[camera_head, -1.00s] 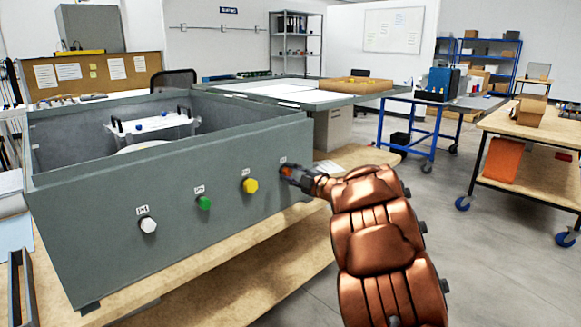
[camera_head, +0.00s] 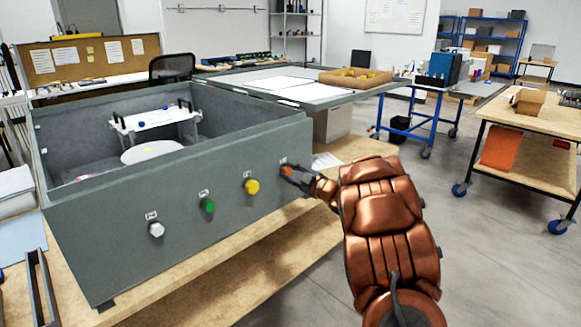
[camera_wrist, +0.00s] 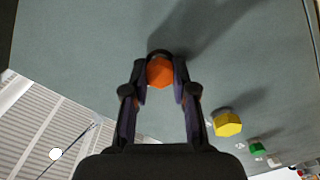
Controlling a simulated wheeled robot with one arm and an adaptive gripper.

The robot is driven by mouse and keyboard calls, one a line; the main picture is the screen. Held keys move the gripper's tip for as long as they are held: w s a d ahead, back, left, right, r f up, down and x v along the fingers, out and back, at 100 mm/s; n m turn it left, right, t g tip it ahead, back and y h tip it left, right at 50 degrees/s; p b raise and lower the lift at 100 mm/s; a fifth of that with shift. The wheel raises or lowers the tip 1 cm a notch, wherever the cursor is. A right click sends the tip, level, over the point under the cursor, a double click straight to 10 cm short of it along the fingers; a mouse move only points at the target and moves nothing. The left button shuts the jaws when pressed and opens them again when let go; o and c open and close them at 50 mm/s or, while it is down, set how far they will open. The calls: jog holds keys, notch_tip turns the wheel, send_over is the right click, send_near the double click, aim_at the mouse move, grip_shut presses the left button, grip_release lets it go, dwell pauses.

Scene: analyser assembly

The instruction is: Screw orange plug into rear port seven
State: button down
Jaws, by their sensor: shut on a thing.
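The orange plug (camera_head: 287,170) is at the right end of the row of ports on the grey analyser housing (camera_head: 110,240). In the wrist view the orange plug (camera_wrist: 160,71) sits between my fingertips, against the grey wall. My gripper (camera_head: 290,171) is shut on it, and its fingers (camera_wrist: 161,80) lie on either side of the plug's head. The port behind the plug is hidden, so how deep the plug sits cannot be told. A yellow plug (camera_head: 252,187), a green plug (camera_head: 208,206) and a white plug (camera_head: 157,230) sit in the same wall to the left.
The housing stands on a wooden bench (camera_head: 250,260). Inside it is a white unit with black handles (camera_head: 155,120). A wheeled wooden cart (camera_head: 535,125) stands at the right, with open floor between.

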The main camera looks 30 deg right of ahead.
jog(key=shift+m+p, duration=2)
jog(key=shift+p, duration=1.65)
jog(key=shift+f, duration=0.1)
jog(key=shift+m+p, duration=0.3)
jog(key=shift+p, duration=0.15)
jog(key=shift+r+m+p, duration=0.2)
jog(key=shift+m+p, duration=2.1)
jog(key=shift+p, duration=1.7)
jog(key=shift+f+m+p, duration=0.1)
jog(key=shift+m+p, duration=0.5)
jog(key=shift+p, duration=0.2)
jog(key=shift+m+p, duration=0.5)
jog(key=shift+p, duration=0.3)
jog(key=shift+m+p, duration=1.5)
jog(key=shift+p, duration=0.3)
